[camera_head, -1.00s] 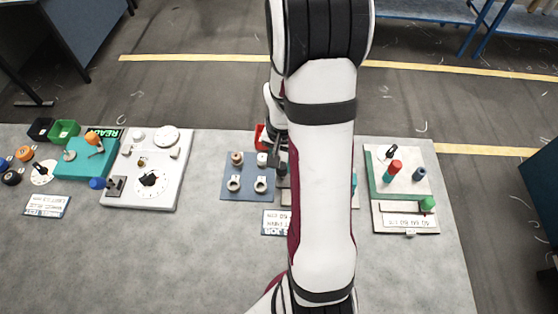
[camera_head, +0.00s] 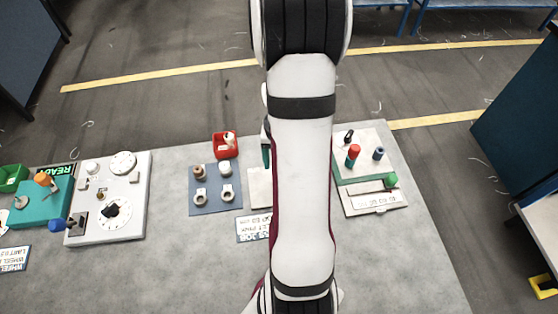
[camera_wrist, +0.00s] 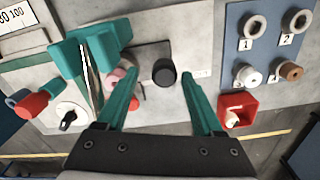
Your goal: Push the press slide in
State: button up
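The press fixture shows in the wrist view as a pale base plate (camera_wrist: 200,60) with a teal block (camera_wrist: 97,42) on its left. A dark flat slide piece (camera_wrist: 150,54) lies on the plate, with a round black knob (camera_wrist: 164,72) at its near edge. A pinkish cylinder (camera_wrist: 121,77) is beside the teal block. My gripper (camera_wrist: 158,76) is open, its teal fingers on either side of the knob in the picture. I see no clear contact. In the head view my arm hides most of the fixture; only the plate's left part (camera_head: 258,188) shows.
A blue-grey board with rings and pegs (camera_head: 215,205) and a red bin (camera_head: 225,146) stand left of the plate. A white board (camera_head: 360,145) with red and blue pegs is on the right.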

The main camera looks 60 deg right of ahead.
notch_tip(320, 180, up, 16)
dwell(0.5)
jog(key=shift+f, duration=0.1)
jog(key=s+a+n+y, duration=0.1)
jog(key=s+a+n, duration=0.2)
jog(key=a, duration=1.1)
jog(key=s+a+n, duration=0.3)
jog(key=s+a, duration=0.1)
jog(key=a, duration=1)
jog(key=shift+s+y, duration=0.15)
jog(key=shift+y, duration=0.25)
